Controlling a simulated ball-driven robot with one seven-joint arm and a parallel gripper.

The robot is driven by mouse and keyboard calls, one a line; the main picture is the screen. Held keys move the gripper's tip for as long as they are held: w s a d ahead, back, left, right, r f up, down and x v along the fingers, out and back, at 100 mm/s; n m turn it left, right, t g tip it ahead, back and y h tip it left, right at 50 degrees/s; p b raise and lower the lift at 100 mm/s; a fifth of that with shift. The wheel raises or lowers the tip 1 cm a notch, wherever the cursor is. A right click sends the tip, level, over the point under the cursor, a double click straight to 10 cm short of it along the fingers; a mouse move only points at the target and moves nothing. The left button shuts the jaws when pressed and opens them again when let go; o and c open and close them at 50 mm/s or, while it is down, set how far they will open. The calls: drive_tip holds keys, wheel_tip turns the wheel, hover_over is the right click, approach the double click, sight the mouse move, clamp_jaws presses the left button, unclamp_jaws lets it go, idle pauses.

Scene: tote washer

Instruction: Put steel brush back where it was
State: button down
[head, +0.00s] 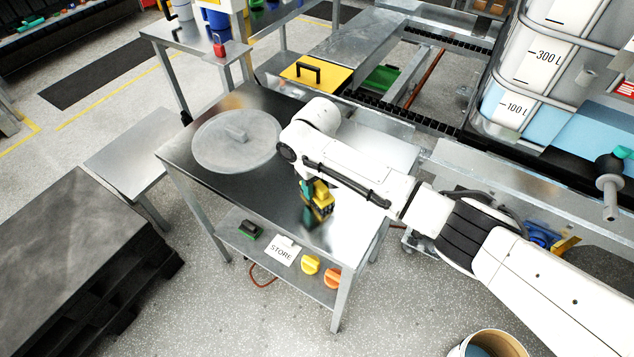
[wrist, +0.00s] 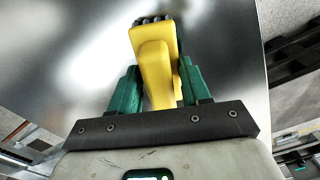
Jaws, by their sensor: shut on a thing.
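The steel brush (wrist: 155,60) has a yellow body with a row of dark grey tufts at its far end in the wrist view. My gripper (wrist: 158,78) is shut on it, with one green finger on each side. In the head view the yellow brush (head: 321,198) hangs below my wrist, over the right part of the steel table (head: 250,189). The gripper (head: 311,203) is partly hidden there by the arm and the brush. I cannot tell whether the brush touches the tabletop.
A round grey lid (head: 215,150) lies on the table's left part. The tabletop between lid and gripper is clear.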

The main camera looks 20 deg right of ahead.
drive_tip(key=shift+f, duration=0.1)
drive_tip(key=c, duration=0.5)
unclamp_jaws()
wheel_tip(320, 180, up, 12)
drive_tip(key=shift+r+b, duration=0.1)
drive_tip(key=shift+b, duration=0.7)
